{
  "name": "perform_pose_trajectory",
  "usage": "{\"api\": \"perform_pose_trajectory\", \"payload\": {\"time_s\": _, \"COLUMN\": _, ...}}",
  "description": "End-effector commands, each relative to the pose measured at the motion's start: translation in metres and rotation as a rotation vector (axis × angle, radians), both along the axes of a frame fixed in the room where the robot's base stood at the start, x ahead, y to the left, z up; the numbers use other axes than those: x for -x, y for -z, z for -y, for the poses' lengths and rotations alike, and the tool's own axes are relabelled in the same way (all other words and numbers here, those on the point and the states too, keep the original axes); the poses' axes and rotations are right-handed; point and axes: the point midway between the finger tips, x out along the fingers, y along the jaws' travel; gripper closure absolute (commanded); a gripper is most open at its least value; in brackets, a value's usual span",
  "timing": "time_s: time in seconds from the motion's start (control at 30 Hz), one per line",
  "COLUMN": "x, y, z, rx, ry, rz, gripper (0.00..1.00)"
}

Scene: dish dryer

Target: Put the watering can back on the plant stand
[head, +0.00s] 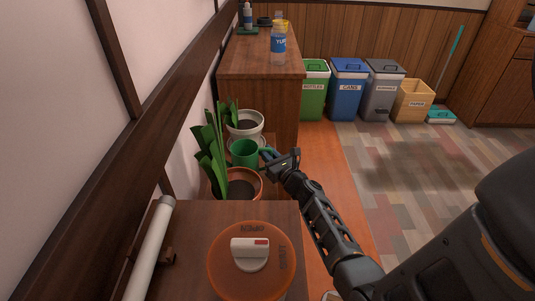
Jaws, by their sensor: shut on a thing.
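The green watering can (243,153) is in the middle-left of the head view, between a terracotta pot (246,185) with a tall green plant and a white pot (245,122) farther back. My gripper (272,156) is at the can's right side and is shut on it, seemingly at its handle. The plant stand (222,143) shows only in small part beneath the pots. I cannot tell whether the can's base touches the stand.
Tall plant leaves (211,150) rise close left of the can, beside the wall. A wooden cabinet (262,62) with bottles stands behind. Bins (348,88) stand at the back; the floor to the right is open.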

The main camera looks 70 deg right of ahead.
Motion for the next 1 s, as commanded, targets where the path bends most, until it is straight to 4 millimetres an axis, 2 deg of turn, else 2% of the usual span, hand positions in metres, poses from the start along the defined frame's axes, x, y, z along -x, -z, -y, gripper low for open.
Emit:
{"api": "perform_pose_trajectory", "payload": {"time_s": 0.03, "x": 0.000, "y": 0.002, "z": 0.000, "rx": 0.000, "ry": 0.000, "rz": 0.000, "gripper": 0.81}}
{"api": "perform_pose_trajectory", "payload": {"time_s": 0.3, "x": 0.000, "y": 0.001, "z": 0.000, "rx": 0.000, "ry": 0.000, "rz": 0.000, "gripper": 0.57}}
{"api": "perform_pose_trajectory", "payload": {"time_s": 0.67, "x": 0.001, "y": -0.004, "z": 0.000, "rx": -0.001, "ry": 0.000, "rz": -0.001, "gripper": 0.57}}
{"api": "perform_pose_trajectory", "payload": {"time_s": 1.0, "x": 0.055, "y": 0.000, "z": -0.038, "rx": -0.003, "ry": 0.001, "rz": -0.001, "gripper": 0.57}}
